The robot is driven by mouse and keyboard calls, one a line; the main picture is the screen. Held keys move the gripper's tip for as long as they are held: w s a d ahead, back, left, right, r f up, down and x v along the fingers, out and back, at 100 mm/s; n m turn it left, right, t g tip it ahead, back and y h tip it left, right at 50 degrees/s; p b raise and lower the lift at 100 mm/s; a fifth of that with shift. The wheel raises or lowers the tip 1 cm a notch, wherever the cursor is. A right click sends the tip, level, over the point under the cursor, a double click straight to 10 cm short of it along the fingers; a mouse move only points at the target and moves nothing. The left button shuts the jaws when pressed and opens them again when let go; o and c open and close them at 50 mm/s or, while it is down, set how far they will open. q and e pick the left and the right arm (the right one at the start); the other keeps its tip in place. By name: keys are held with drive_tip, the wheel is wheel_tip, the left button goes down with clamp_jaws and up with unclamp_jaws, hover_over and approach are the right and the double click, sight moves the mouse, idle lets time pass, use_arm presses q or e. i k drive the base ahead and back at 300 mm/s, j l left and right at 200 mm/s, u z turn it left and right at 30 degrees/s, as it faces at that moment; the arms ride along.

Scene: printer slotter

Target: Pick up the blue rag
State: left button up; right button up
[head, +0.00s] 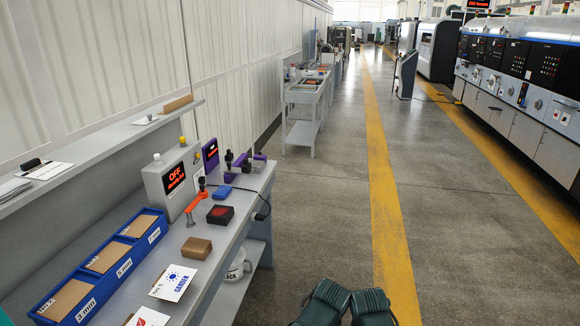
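A small flat blue piece (222,193), which looks like the folded blue rag, lies on the grey workbench (226,238) at the left. It is behind a black block with a red top (220,215) and to the right of a grey box with a red "OFF" display (172,181). Nothing holds it. It is too small in the view to make out its weave.
An orange-handled tool (196,201), a brown block (196,248), cards (173,282) and blue bins (104,264) also occupy the bench. A shelf (98,143) runs above its back. Open floor (320,200) lies to the right, with machines (525,80) beyond.

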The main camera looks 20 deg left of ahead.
sight(222, 191)
drive_tip(key=i+l+u, duration=0.15)
drive_tip(key=i, duration=0.4)
drive_tip(key=i+u, duration=0.1)
drive_tip(key=i, duration=0.45)
drive_tip(key=i+l+u, duration=0.1)
drive_tip(key=i+u, duration=0.15)
drive_tip(key=u, duration=0.2)
drive_tip(key=i+l+u, duration=0.2)
drive_tip(key=u, duration=0.3)
drive_tip(key=i+l+u, duration=0.25)
drive_tip(key=u, duration=0.2)
drive_tip(key=i+l+u, duration=0.15)
drive_tip(key=l+u, duration=0.65)
drive_tip(key=u, duration=0.15)
drive_tip(key=i+l+u, duration=0.1)
drive_tip(key=l+u, duration=0.8)
drive_tip(key=k+j, duration=0.05)
drive_tip(key=j, duration=0.05)
